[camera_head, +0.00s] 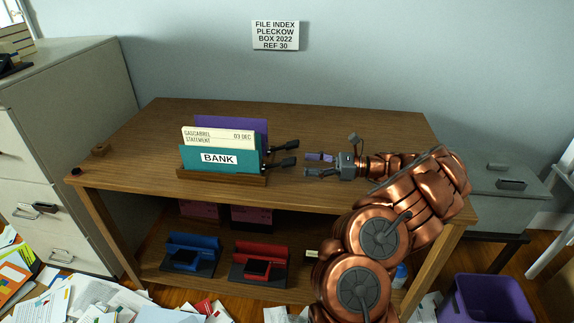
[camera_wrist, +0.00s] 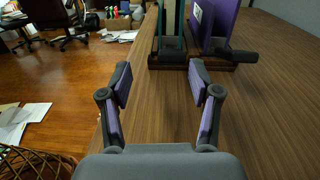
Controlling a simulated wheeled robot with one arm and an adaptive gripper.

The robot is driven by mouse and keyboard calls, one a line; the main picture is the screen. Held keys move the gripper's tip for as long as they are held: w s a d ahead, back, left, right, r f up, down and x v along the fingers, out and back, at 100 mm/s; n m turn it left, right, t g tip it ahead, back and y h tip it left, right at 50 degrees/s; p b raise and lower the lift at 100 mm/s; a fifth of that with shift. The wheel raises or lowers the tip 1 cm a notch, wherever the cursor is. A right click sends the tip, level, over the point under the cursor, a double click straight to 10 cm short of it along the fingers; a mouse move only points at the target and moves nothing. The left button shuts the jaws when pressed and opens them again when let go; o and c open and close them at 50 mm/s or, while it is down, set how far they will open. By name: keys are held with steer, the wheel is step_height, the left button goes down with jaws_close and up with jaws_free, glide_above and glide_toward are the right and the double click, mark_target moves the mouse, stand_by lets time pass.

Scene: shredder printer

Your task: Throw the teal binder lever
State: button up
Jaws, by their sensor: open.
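The teal binder (camera_head: 215,153), labelled BANK, stands upright in a wooden rack (camera_head: 222,179) on the table. Its black lever (camera_head: 281,162) sticks out to the right; in the wrist view the teal binder (camera_wrist: 156,33) shows edge-on with its lever (camera_wrist: 171,45) ahead between the fingers. The purple binder (camera_head: 232,124) stands behind, with its own black lever (camera_head: 286,146); the purple binder (camera_wrist: 217,20) is right of the teal one in the wrist view. My gripper (camera_head: 307,164) is open and empty, right of the levers and apart from them; its fingers (camera_wrist: 160,76) are spread.
A cream document (camera_head: 217,136) stands between the binders. A blue holder (camera_head: 192,250) and a red holder (camera_head: 262,258) sit on the lower shelf. A grey cabinet (camera_head: 75,110) stands left; a purple bin (camera_head: 487,299) stands lower right.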

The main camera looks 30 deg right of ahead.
mark_target(290, 163)
steer(key=shift+w+d+f+m+t+h, duration=0.1)
steer(key=shift+d+f+m+t+h, duration=0.25)
steer(key=shift+d+f, duration=0.35)
steer(key=shift+x, duration=3.75)
steer(key=shift+r, duration=0.15)
jaws_close()
